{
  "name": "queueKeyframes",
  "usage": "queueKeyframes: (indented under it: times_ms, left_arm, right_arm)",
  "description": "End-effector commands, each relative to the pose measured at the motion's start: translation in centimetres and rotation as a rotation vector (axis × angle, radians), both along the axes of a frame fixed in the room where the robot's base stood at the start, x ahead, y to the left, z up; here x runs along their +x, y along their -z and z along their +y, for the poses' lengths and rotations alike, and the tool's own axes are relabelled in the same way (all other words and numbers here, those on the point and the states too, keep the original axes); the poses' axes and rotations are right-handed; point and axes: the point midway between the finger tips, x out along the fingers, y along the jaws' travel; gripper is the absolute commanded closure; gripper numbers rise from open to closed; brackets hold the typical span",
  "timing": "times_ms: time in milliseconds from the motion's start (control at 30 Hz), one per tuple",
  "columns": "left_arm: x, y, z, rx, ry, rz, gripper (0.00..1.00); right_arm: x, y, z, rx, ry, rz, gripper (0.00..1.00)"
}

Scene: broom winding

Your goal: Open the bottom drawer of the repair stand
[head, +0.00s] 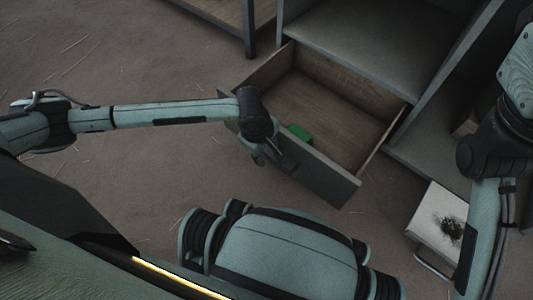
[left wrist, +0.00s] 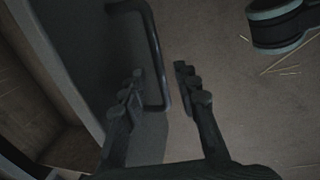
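The bottom drawer (head: 325,95) of the grey repair stand (head: 350,35) is pulled well out, its wooden inside showing. My left gripper (head: 268,158) is at the drawer's front panel. In the left wrist view, my left gripper's fingers (left wrist: 160,75) are apart, with the drawer's dark bar handle (left wrist: 154,45) between them, nearer the left finger. I see a gap between the handle and the right finger; contact on the left side is unclear. My right arm shows at the right edge of the head view, but its gripper is not visible.
A small green object (head: 299,132) lies inside the drawer near its front. Another wooden piece of furniture (head: 225,12) is at the top. Floor left of the drawer is clear except for straw.

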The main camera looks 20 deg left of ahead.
Motion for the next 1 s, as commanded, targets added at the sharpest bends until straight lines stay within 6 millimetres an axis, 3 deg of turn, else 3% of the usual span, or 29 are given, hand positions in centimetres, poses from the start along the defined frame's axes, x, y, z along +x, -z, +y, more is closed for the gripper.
queueKeyframes:
  times_ms: [333, 600, 1000]
  left_arm:
    - [0.08, 0.51, -0.05, 0.000, 0.000, 0.000, 0.69]
    - [0.08, 0.50, -0.04, 0.000, 0.000, 0.000, 1.00]
    - [0.08, 0.48, -0.03, 0.000, 0.001, 0.000, 1.00]
  right_arm:
    - [-0.28, -0.32, 0.16, -0.020, 0.001, -0.016, 1.00]
    - [-0.26, -0.22, 0.12, -0.018, 0.002, -0.015, 1.00]
    - [0.04, -0.10, 0.04, -0.008, 0.003, -0.008, 1.00]
